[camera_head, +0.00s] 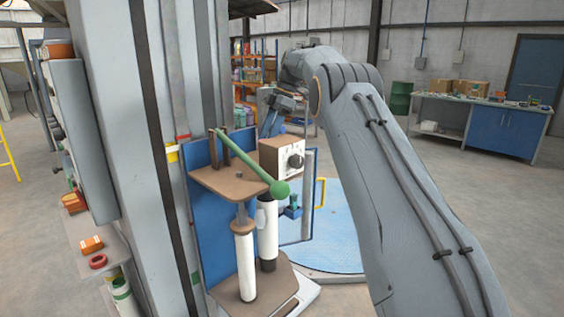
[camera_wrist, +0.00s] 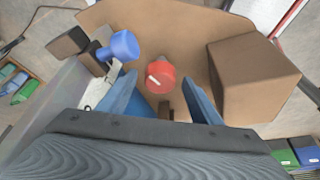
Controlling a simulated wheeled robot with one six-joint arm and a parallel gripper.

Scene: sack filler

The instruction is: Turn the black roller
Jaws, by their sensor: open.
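No part is clearly a black roller. In the head view a black dial knob (camera_head: 295,161) sits on the front of a brown box (camera_head: 277,152). Below the brown shelf, two white upright cylinders stand, the rear one (camera_head: 268,225) with a dark lower end. My gripper (camera_wrist: 160,78) is open and empty, its two blue fingers pointing at a brown plate (camera_wrist: 180,28). A red knob (camera_wrist: 161,78) with a white line shows between the fingertips; I cannot tell how far beyond them it is. In the head view my gripper is behind the box, partly hidden.
A blue knob (camera_wrist: 124,45) is close to the left finger, and the brown box (camera_wrist: 252,78) stands close on the right. A green ball-ended lever (camera_head: 250,165) crosses the shelf. A grey column (camera_head: 150,150) stands left of the machine.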

